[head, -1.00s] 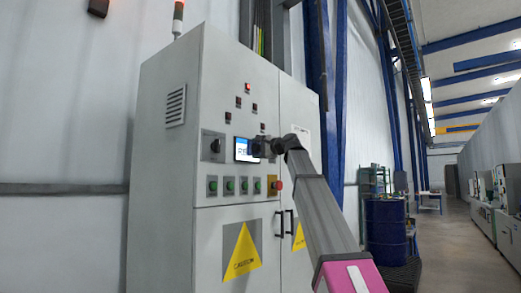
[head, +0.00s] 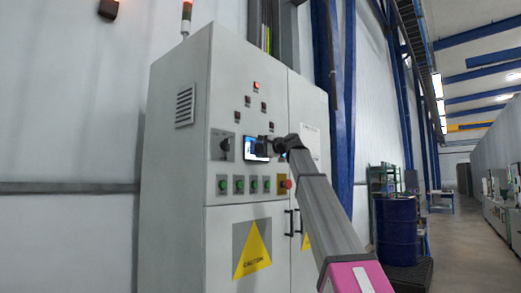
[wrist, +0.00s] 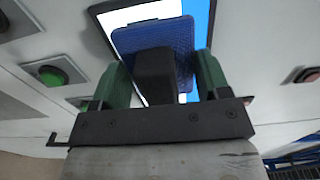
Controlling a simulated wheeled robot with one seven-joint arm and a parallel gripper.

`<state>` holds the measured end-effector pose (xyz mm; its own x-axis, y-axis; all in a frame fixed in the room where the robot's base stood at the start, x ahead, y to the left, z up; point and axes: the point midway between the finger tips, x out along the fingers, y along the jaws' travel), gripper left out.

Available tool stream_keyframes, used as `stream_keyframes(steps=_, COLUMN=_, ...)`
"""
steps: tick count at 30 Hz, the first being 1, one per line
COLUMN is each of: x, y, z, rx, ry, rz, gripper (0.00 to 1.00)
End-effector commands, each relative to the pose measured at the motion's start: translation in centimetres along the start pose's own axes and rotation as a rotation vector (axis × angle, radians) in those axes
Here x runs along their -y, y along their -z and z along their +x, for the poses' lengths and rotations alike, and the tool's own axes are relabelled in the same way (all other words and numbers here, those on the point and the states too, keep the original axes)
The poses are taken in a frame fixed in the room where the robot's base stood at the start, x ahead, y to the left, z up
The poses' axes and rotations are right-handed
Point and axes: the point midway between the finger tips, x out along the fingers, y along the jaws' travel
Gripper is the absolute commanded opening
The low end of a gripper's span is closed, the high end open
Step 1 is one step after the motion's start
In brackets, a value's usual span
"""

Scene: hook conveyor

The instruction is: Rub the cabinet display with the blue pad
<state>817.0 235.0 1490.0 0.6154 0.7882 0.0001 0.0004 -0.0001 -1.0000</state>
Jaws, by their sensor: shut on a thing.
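The grey cabinet (head: 180,150) stands ahead, with its small lit display (head: 250,148) on the front, partly covered by my gripper (head: 270,146). In the wrist view, the green fingers of my gripper (wrist: 158,80) are shut on the black grip of the blue pad (wrist: 183,42). The pad lies over the middle of the display (wrist: 201,20), whose white and blue areas and dark frame show around it. The pad is at or very close to the screen; I cannot tell whether it touches.
Green buttons (head: 238,185) and a red button on a yellow plate (head: 284,184) sit below the display. A rotary switch (head: 223,146) is at its left. A blue barrel (head: 396,230) stands right of the cabinet, beside an open aisle (head: 465,225).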

Motion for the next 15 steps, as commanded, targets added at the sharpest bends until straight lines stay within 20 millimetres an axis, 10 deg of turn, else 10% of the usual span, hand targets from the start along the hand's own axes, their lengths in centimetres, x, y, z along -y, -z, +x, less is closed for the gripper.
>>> stream_keyframes(steps=15, x=0.03, y=0.0, z=0.76, rx=0.001, ry=0.0, rz=0.0, gripper=0.5)
